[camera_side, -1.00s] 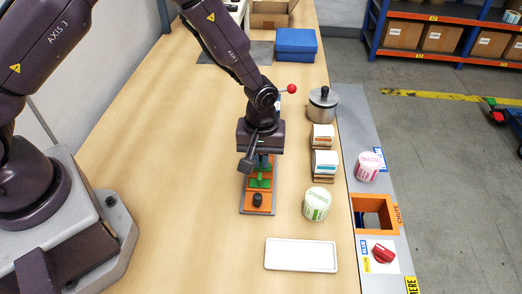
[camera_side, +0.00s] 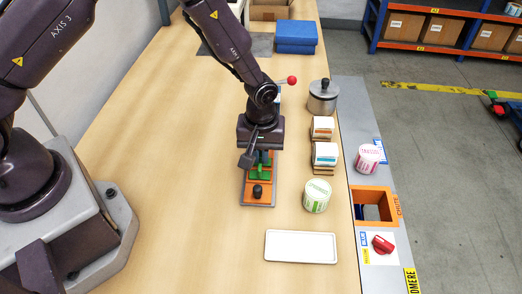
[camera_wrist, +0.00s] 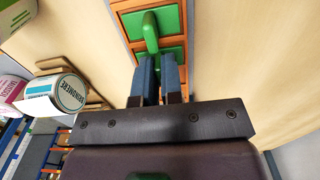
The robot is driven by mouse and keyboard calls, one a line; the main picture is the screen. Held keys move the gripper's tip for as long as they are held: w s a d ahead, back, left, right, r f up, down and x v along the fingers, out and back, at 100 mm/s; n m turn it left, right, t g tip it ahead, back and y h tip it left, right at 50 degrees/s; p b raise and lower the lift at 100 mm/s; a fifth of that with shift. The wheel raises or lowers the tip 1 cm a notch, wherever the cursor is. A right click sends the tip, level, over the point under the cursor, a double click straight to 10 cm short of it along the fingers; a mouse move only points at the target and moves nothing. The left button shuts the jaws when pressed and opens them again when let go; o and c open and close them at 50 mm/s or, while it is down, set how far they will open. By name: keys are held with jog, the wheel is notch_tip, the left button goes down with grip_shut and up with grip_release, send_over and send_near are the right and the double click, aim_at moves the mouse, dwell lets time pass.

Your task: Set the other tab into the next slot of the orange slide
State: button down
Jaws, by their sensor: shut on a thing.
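The orange slide (camera_side: 249,191) lies on a grey base on the table, with a black knob (camera_side: 257,191) at its near end. A green tab with a raised grip (camera_wrist: 149,28) sits in the slide, just ahead of my fingers in the wrist view. My gripper (camera_wrist: 158,62) points down over the slide, its blue fingers close together and shut on a green tab (camera_wrist: 175,53), mostly hidden by them. In the side view green (camera_side: 260,173) shows just below my gripper. I cannot tell whether the held tab is fully in a slot.
A white tray (camera_side: 300,246) lies in front. An orange-framed chute (camera_side: 396,192) is at the right edge. Table left of the slide is clear.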

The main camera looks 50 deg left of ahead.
jog(key=shift+f, duration=0.2)
jog(key=c, duration=1.2)
grip_release()
jog(key=shift+r, duration=0.1)
notch_tip(320, 180, up, 13)
jog(key=shift+f, duration=0.1)
